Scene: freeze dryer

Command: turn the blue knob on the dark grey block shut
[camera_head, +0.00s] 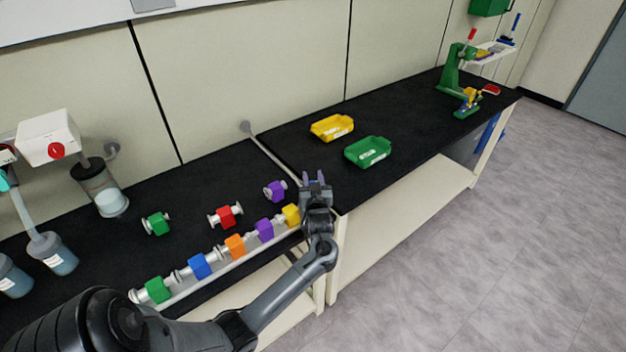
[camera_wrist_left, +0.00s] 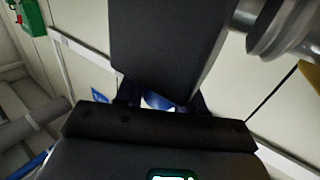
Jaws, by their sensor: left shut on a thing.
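The dark grey block (camera_wrist_left: 165,45) fills the upper middle of the left wrist view, close in front of my left gripper (camera_wrist_left: 162,103). A small part of the blue knob (camera_wrist_left: 155,100) shows below the block, between my dark fingers. My left gripper is shut on the knob. In the head view my left gripper (camera_head: 314,180) is at the right end of the row of coloured valve blocks, just past the yellow block (camera_head: 291,215). There the dark block and the knob cannot be told apart from the gripper. The knob's turn angle cannot be read. My right gripper is not in view.
A yellow tray (camera_head: 332,127) and a green tray (camera_head: 368,151) stand on the right bench.

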